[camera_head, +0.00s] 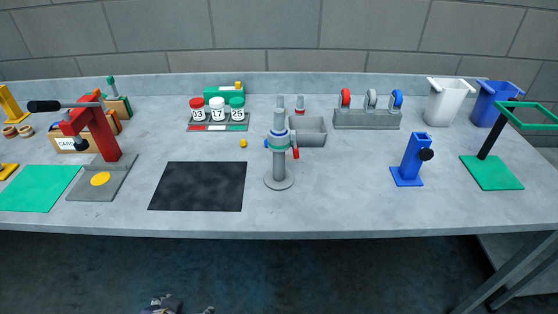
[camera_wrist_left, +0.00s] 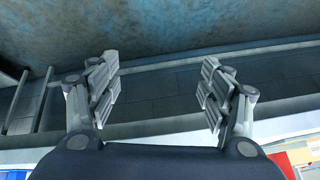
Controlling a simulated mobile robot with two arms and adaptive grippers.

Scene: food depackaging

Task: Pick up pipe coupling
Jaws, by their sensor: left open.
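A grey upright pipe stand (camera_head: 279,168) with a round foot stands mid-table. Around its upper part sits a grey fitting with blue and green bands (camera_head: 278,142) and a red handle at its right. I cannot tell for sure which is the pipe coupling. My left gripper (camera_wrist_left: 160,88) is open and empty in the left wrist view, its fingers wide apart, away from these pieces. A small part of a gripper shows at the head view's bottom edge. My right gripper is not identifiable.
A black mat (camera_head: 199,186) lies left of the stand, and a red press (camera_head: 91,137) stands farther left. The grey bin (camera_head: 308,131), a blue holder (camera_head: 410,163) and a rack with coloured rings (camera_head: 366,118) are to the right. The front table between stand and blue holder is clear.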

